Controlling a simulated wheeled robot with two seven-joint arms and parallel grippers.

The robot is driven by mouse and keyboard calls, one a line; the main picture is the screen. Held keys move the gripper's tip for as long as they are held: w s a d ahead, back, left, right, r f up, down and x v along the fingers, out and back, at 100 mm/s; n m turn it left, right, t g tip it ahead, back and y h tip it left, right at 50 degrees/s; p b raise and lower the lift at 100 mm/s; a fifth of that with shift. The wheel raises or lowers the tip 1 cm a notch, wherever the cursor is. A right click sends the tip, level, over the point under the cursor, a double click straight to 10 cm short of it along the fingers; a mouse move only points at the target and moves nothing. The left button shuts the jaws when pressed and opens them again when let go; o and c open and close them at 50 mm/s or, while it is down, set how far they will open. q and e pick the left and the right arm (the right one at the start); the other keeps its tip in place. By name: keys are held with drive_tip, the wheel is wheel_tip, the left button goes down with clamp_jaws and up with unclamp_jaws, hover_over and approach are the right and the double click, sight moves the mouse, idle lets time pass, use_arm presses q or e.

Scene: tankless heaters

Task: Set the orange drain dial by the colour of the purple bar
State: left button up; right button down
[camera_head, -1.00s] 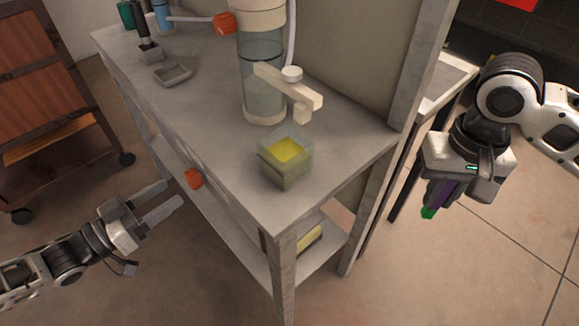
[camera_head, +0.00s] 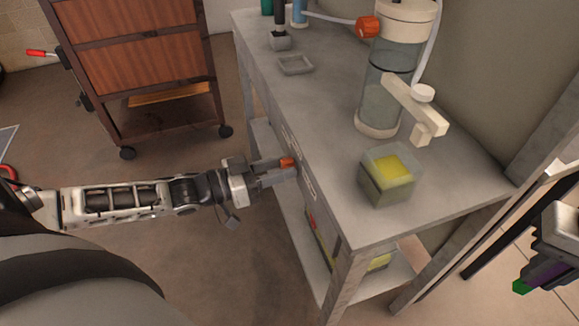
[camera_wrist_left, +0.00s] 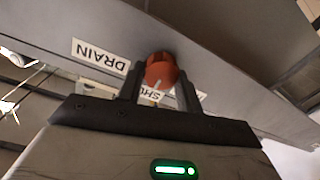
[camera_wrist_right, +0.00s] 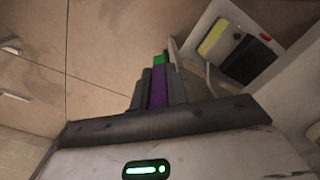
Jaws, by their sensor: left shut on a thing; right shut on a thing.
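The orange drain dial (camera_head: 288,162) is on the front edge of the bench, and it also shows in the left wrist view (camera_wrist_left: 161,70). My left gripper (camera_head: 281,170) is shut on the dial, one finger on each side. A white mark shows on the dial. A "DRAIN" label (camera_wrist_left: 99,57) is beside it; another label, starting "SHU", is partly hidden by the gripper. My right gripper (camera_wrist_right: 158,88) is shut on the purple bar (camera_wrist_right: 158,91), which has a green end (camera_wrist_right: 160,59). The bar also shows at the right edge of the head view (camera_head: 546,271).
On the bench (camera_head: 325,120) stand a clear cylinder (camera_head: 383,95) with a beige lever (camera_head: 415,105), a block with a yellow top (camera_head: 388,178) and a small grey tray (camera_head: 295,65). A wooden cart (camera_head: 150,65) is at the back left.

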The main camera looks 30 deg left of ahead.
use_arm(q)
drive_tip(key=shift+m, duration=0.3)
use_arm(e)
drive_tip(key=shift+r, duration=0.25)
use_arm(q)
drive_tip(key=shift+r+m+p, duration=0.15)
drive_tip(key=shift+m+p, duration=0.65)
drive_tip(key=shift+m, duration=0.1)
use_arm(e)
drive_tip(key=shift+r, duration=0.55)
use_arm(q)
drive_tip(key=m+p, duration=0.1)
drive_tip(key=m, duration=0.1)
drive_tip(key=shift+d+m, duration=0.1)
drive_tip(key=shift+m, duration=0.2)
use_arm(e)
drive_tip(key=shift+r, duration=0.5)
use_arm(q)
drive_tip(key=shift+s+f+m+h+p, duration=0.1)
drive_tip(key=shift+f+m+h+p, duration=0.15)
drive_tip(key=shift+m, duration=1.55)
drive_tip(key=shift+s+m+h+p, duration=0.15)
drive_tip(key=shift+m+p, duration=0.15)
drive_tip(key=shift+m, duration=1.5)
use_arm(e)
drive_tip(key=shift+r, duration=0.55)
use_arm(q)
drive_tip(key=shift+w, duration=0.1)
drive_tip(key=o, duration=1)
